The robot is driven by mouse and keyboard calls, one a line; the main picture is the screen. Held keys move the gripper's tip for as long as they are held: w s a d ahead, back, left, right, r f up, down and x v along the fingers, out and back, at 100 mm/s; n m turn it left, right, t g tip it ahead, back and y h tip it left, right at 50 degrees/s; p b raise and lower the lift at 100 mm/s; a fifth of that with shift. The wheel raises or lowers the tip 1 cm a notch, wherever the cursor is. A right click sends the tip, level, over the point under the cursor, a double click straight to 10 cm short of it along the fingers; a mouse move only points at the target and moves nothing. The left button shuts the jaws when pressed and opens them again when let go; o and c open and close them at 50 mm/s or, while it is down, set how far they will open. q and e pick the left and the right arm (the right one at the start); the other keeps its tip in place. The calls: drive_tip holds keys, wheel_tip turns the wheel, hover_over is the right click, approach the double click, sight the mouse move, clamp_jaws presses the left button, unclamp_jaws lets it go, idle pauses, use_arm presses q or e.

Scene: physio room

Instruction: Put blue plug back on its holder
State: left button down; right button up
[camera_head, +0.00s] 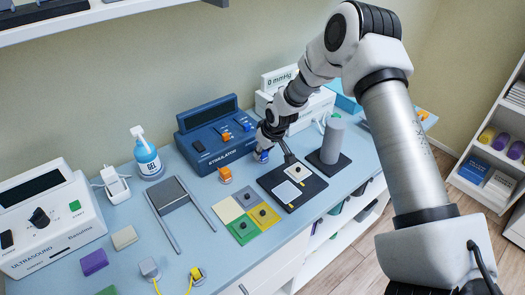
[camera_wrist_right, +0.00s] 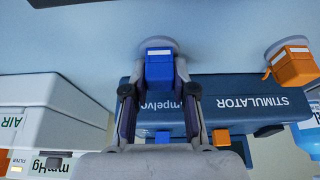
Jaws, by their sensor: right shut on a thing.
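The blue plug (camera_wrist_right: 159,70) is between the fingers of my right gripper (camera_wrist_right: 160,85), which is shut on it. In the head view the blue plug (camera_head: 261,156) shows small below the right gripper (camera_head: 264,147), low over the table beside the stimulator. A round grey holder (camera_wrist_right: 158,42) shows right at the plug's far end in the wrist view. I cannot tell whether the plug is seated on it or just above it. My left gripper is not in view.
The blue stimulator (camera_head: 215,133) stands just left of my gripper. An orange plug (camera_head: 225,174) sits on its own round base (camera_wrist_right: 272,50). A dark board (camera_head: 292,186) and a grey cylinder (camera_head: 332,140) are to the right. A white mmHg box (camera_head: 318,105) stands behind.

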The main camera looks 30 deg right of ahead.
drive_tip(key=o, duration=0.9)
drive_tip(key=shift+o, duration=0.5)
drive_tip(key=o, duration=0.4)
drive_tip(key=shift+r, duration=0.1)
drive_tip(key=shift+r+p, duration=3.25)
drive_tip(key=shift+r, duration=0.15)
